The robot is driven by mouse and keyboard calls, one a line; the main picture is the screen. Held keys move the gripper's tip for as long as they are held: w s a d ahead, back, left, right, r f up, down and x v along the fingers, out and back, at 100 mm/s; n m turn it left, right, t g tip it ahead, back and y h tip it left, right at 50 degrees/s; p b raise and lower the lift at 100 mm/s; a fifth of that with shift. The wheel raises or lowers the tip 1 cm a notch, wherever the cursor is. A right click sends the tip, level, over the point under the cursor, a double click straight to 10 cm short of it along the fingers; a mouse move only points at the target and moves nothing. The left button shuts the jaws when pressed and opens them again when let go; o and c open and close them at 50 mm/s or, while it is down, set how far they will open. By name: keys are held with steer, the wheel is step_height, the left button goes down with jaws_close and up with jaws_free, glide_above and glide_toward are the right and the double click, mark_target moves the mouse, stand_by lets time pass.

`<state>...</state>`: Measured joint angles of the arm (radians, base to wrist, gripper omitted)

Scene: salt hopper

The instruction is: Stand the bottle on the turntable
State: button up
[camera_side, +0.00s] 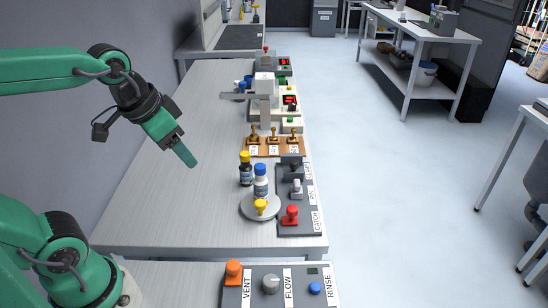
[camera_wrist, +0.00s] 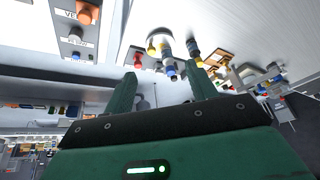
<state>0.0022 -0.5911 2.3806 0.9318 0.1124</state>
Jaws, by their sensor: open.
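A dark bottle with a yellow cap (camera_side: 246,169) stands upright on the table at the turntable's far left side. A second bottle with a blue cap and a pale label (camera_side: 261,183) stands upright, apparently on the turntable's far part. In the wrist view the yellow-capped bottle (camera_wrist: 194,48), the blue-capped bottle (camera_wrist: 167,55) and the turntable (camera_wrist: 153,37) show beyond the fingers. My gripper (camera_side: 188,158) is open and empty, above the table and left of the bottles.
A grey panel (camera_side: 284,222) with a red knob and a grey lever stands right of the turntable. Behind the bottles are a wooden block with brass valves (camera_side: 273,146) and a white machine (camera_side: 265,95). A VENT/FLOW/RINSE panel (camera_side: 278,286) is in front. The table's left side is clear.

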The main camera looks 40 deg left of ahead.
steer(key=shift+s+f+n+t, duration=0.15)
steer(key=shift+s+f+n, duration=0.1)
steer(key=shift+s, duration=0.25)
steer(key=shift+s+f+n+t, duration=0.1)
steer(key=shift+s+n, duration=0.1)
steer(key=shift+s, duration=0.35)
steer(key=shift+s+f+n+t, duration=0.15)
steer(key=shift+s+f+n, duration=0.1)
steer(key=shift+s, duration=0.25)
